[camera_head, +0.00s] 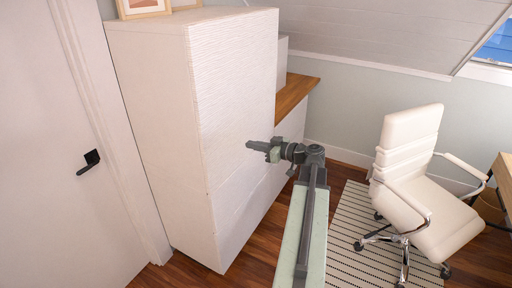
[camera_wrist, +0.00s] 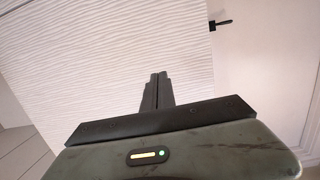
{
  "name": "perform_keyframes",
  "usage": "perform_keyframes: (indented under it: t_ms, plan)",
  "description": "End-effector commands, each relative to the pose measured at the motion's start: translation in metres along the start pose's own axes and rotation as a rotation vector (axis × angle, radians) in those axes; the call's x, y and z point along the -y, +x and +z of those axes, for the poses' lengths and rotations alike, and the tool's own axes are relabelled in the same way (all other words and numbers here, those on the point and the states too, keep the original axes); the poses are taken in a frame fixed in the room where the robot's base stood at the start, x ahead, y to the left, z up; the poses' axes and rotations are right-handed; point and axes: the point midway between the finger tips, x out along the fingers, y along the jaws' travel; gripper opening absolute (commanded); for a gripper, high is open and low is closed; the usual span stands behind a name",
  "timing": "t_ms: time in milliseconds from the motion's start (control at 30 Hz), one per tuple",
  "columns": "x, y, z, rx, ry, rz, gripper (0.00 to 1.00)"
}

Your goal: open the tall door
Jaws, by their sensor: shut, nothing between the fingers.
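The tall door (camera_head: 235,85) is the white, wavy-textured upper front of the tall white cabinet. It appears closed, and I see no handle on it. In the wrist view the textured door panel (camera_wrist: 85,65) fills the upper left, with its edge right of my fingers. My gripper (camera_head: 251,146) is in front of the door's lower part, fingers pointing left in the head view. In the wrist view my gripper (camera_wrist: 158,76) has its fingers together and empty, pointing at the panel. I cannot tell whether the tips touch it.
A white room door with a black handle (camera_head: 89,161) stands left of the cabinet. A low cabinet with a wooden top (camera_head: 296,92) adjoins behind. A white office chair (camera_head: 410,165) stands on a striped rug (camera_head: 345,235) at right. Wooden floor (camera_head: 245,268) is bare before the cabinet.

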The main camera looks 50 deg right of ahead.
Motion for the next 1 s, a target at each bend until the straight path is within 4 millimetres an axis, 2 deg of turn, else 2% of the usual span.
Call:
perform_keyframes:
  t_ms: [1000]
  plan:
    - [-0.001, 0.071, -0.011, 0.000, 0.001, 0.001, 0.00]
